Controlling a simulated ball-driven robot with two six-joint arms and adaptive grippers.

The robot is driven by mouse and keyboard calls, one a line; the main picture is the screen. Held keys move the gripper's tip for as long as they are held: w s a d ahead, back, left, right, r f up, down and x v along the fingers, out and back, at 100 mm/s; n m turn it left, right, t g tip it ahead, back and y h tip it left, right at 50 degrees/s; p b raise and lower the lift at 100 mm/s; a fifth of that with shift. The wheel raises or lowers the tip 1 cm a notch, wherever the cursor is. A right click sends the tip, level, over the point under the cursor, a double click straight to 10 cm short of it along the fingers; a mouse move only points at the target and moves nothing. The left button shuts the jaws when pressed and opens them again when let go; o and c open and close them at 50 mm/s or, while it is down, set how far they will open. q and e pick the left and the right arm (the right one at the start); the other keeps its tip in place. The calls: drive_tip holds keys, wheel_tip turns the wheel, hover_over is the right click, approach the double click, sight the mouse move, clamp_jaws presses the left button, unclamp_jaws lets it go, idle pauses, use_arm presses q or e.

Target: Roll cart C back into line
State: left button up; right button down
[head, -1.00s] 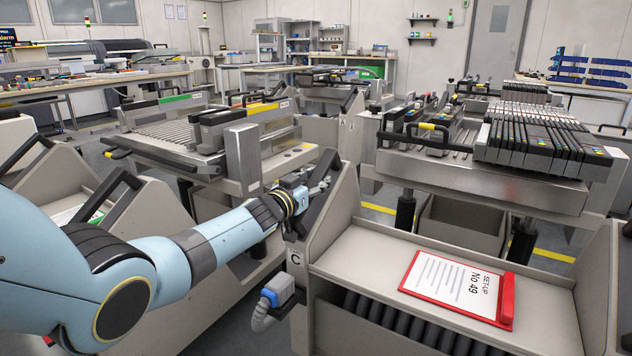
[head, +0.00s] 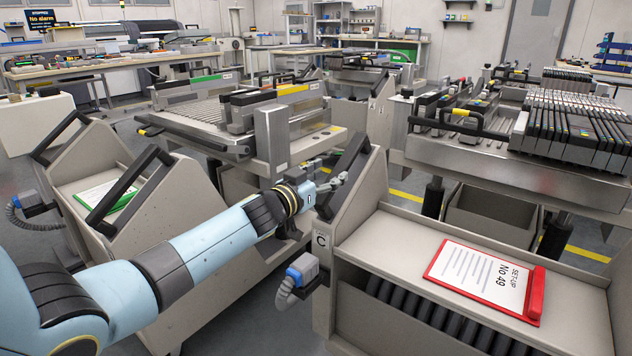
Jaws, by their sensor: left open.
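Cart C (head: 352,218) is a beige trolley at the right front, with a black letter C on its front edge. A red clipboard (head: 487,278) marked "SET-UP No 49" lies on its shelf. The black handle (head: 343,176) of cart C slopes along the top of its left side panel. My left gripper (head: 330,184) is open at this handle; its fingers are small and partly hidden, and I cannot tell whether they touch it. A grey plug with a blue part (head: 302,270) hangs on the cart's front edge. My right gripper is not in view.
Another beige cart with a green clipboard (head: 107,197) stands at left, its black handle (head: 125,187) near my left arm. Feeder tables (head: 240,120) stand behind. A grey bin (head: 490,215) and yellow floor line (head: 574,250) lie behind cart C.

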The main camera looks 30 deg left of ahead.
use_arm(q)
drive_tip(key=s, duration=0.4)
drive_tip(key=shift+s+a, duration=0.15)
drive_tip(key=shift+s, duration=0.05)
drive_tip(key=shift+n+g, duration=0.3)
drive_tip(key=shift+g, duration=0.4)
drive_tip(key=s+f, duration=0.1)
drive_tip(key=s+f+p, duration=0.1)
drive_tip(key=s+f, duration=0.1)
drive_tip(key=s+f+p, duration=0.1)
drive_tip(key=f, duration=0.1)
drive_tip(key=shift+s+d, duration=0.25)
drive_tip(key=shift+d, duration=0.15)
drive_tip(key=s+f+n+g+y+p, duration=0.2)
drive_tip(key=s+f+g+p, duration=0.45)
drive_tip(key=s+f, duration=1.75)
drive_tip(key=s+d+f+g, duration=0.1)
drive_tip(key=s+f+g, duration=0.2)
drive_tip(key=s, duration=0.8)
drive_tip(key=s+d+f+m+g, duration=0.1)
drive_tip(key=s+f+g, duration=0.2)
drive_tip(key=s, duration=0.8)
drive_tip(key=s+d+f+m+g, duration=0.1)
drive_tip(key=s+d+f+g, duration=0.1)
drive_tip(key=s, duration=1)
drive_tip(key=shift+f+g, duration=0.4)
drive_tip(key=shift+g, duration=0.45)
